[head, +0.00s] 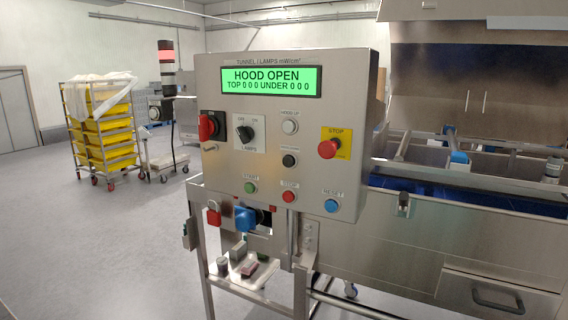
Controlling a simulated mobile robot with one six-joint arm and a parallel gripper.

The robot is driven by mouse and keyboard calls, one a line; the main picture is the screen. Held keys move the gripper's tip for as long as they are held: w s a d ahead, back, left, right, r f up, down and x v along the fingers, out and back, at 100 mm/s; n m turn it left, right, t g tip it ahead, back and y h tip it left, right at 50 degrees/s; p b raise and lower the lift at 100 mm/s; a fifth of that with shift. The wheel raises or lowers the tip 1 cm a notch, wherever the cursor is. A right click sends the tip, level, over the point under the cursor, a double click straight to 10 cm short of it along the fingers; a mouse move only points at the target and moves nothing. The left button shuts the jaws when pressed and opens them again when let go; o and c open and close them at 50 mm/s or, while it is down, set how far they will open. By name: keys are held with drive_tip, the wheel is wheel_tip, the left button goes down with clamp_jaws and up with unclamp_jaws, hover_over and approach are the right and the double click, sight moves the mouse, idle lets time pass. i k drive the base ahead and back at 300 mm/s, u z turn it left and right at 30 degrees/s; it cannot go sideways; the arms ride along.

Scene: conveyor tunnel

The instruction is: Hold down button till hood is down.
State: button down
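A steel control panel (230,165) stands in the middle of the head view. Its green display (264,80) reads "HOOD OPEN" and "TOP 0 0 0 UNDER 0 0 0". A white button (289,127) sits under a label that looks like "HOOD UP". A black button (290,160) is right below it; its small label is too blurred to read for sure. The large steel hood (470,75) stands raised above the tunnel bed at the right. My gripper is not in view.
The panel also has a red emergency stop (328,149), green start (251,187), red stop (288,196), blue reset (331,205), a red rotary switch (208,126) and a black lamps selector (244,133). A rack of yellow crates (108,125) stands back left. Floor at left is clear.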

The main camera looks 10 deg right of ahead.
sight(288, 161)
drive_tip(key=z, duration=0.25)
drive_tip(key=k, duration=0.2)
drive_tip(key=u, duration=3.2)
drive_tip(key=k, duration=1.4)
drive_tip(key=u, duration=0.5)
